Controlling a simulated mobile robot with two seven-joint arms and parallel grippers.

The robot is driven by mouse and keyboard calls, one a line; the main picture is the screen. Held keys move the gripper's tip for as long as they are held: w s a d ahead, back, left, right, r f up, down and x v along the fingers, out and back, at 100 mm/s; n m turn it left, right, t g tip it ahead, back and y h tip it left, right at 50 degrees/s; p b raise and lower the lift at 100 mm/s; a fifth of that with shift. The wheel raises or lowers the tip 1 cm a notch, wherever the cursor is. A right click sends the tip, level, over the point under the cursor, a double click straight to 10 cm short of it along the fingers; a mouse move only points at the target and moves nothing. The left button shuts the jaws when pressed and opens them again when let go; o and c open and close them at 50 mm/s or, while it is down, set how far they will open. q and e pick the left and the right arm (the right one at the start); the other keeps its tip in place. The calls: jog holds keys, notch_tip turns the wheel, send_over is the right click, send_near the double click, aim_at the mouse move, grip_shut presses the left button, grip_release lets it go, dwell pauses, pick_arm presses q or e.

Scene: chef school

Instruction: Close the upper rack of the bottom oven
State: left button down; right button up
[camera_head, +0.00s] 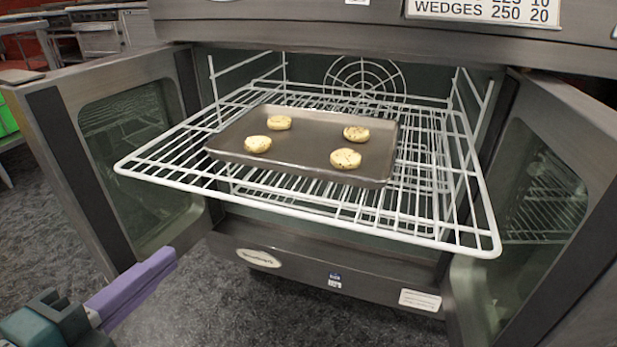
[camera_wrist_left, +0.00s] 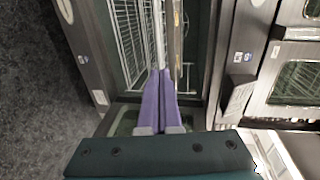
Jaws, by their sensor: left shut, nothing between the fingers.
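The upper rack (camera_head: 490,247) of the bottom oven is a white wire shelf. It sticks far out of the open oven cavity in the head view. A metal baking tray (camera_head: 300,150) with several round cookies (camera_head: 346,159) rests on it. My left gripper (camera_head: 170,258) has purple fingers, shut and empty, low in front of the oven and left of the rack's front edge. In the left wrist view its fingers (camera_wrist_left: 160,74) point at the oven opening, with the rack wires (camera_wrist_left: 130,40) beyond; contact cannot be told. My right gripper is not in view.
Both oven doors stand open, the left door (camera_head: 95,170) and the right door (camera_head: 560,170), flanking the rack. A lower wire rack sits inside the oven, partly hidden. Grey floor (camera_head: 230,310) is clear in front.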

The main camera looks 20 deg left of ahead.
aim_at(239, 202)
pick_arm(q)
jog(key=b+x, duration=0.3)
jog(key=x, duration=1.1)
jog(key=shift+f+b, duration=0.1)
jog(key=shift+b, duration=0.25)
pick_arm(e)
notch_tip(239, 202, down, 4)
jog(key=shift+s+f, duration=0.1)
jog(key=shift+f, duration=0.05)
